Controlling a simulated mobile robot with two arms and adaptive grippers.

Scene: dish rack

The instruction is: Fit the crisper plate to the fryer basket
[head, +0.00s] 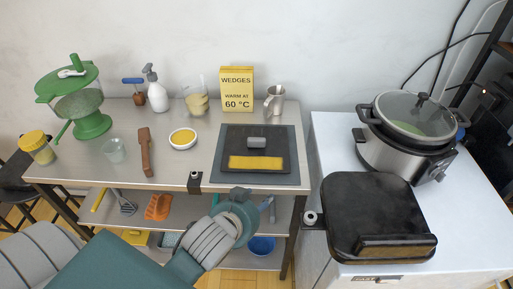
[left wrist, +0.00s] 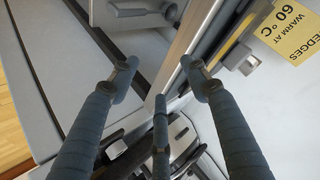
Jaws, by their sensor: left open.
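I cannot tell for sure which items are the crisper plate and the fryer basket. A dark square tray (head: 254,167) with a yellow strip and a small grey block lies on a grey mat at the right of the steel table. A black, shallow, rounded-square pan-like body (head: 375,205) with a bar along its front sits on the white counter. My left gripper (head: 240,205) is in front of the steel table's front edge, apart from both. In the left wrist view its fingers (left wrist: 160,75) are spread, with nothing between them. My right gripper is not in view.
A steel table (head: 105,178) holds a green dispenser (head: 80,100), spray bottle (head: 156,92), jars, a yellow bowl (head: 183,138) and a yellow sign (head: 237,88). A lidded cooker (head: 400,150) stands on the white counter (head: 470,225). Tools lie on the lower shelf.

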